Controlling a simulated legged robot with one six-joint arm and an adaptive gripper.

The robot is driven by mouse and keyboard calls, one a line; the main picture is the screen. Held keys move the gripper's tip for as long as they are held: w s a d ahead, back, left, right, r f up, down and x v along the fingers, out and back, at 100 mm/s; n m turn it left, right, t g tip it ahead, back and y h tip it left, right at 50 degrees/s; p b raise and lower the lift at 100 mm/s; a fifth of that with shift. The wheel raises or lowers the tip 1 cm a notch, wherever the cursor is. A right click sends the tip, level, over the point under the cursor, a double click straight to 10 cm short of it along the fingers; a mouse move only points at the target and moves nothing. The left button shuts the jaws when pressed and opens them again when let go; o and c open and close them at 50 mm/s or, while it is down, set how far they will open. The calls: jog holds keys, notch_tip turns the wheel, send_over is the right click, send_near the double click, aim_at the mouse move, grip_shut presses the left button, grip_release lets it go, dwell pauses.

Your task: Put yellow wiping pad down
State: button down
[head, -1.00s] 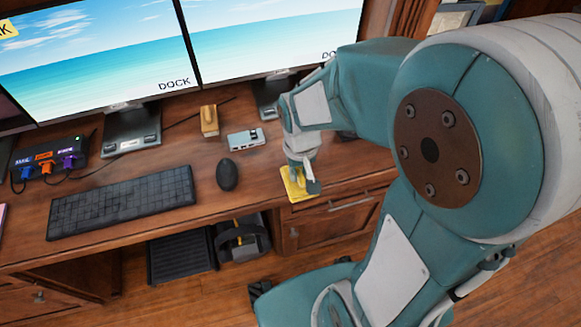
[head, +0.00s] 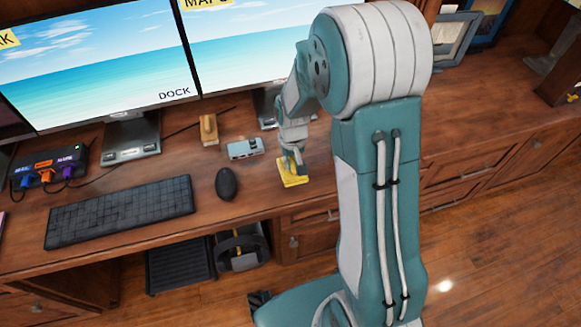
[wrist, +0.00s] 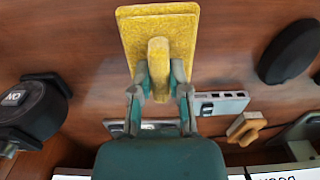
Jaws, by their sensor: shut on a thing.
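The yellow wiping pad (head: 293,176) is at the front part of the wooden desk, right of the black mouse. It is a flat yellow pad with a raised grip on top. My gripper (head: 291,160) is above it, fingers pointing down. In the wrist view my gripper (wrist: 161,85) is shut on the grip of the yellow wiping pad (wrist: 155,35). The pad is on or just over the desk; I cannot tell whether it touches the wood.
The mouse (head: 227,184), keyboard (head: 120,211) and small grey hub (head: 245,148) are to the left. A wooden-handled block (head: 208,129) stands behind. Two monitors line the back. Picture frames (head: 457,38) stand at the right. Bare desk (head: 470,115) shows right of my arm.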

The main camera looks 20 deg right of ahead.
aim_at(292, 168)
jog(key=shift+w+d+f, duration=0.3)
jog(key=shift+w+f, duration=0.15)
jog(key=shift+f, duration=0.05)
jog(key=shift+w+f, duration=0.2)
jog(key=shift+f, duration=0.1)
notch_tip(292, 168, down, 2)
jog(key=shift+a+f, duration=0.15)
jog(key=shift+f, duration=0.1)
jog(key=shift+a+f, duration=0.15)
jog(key=shift+f, duration=0.05)
jog(key=c, duration=0.6)
grip_release()
jog(key=shift+f, duration=0.1)
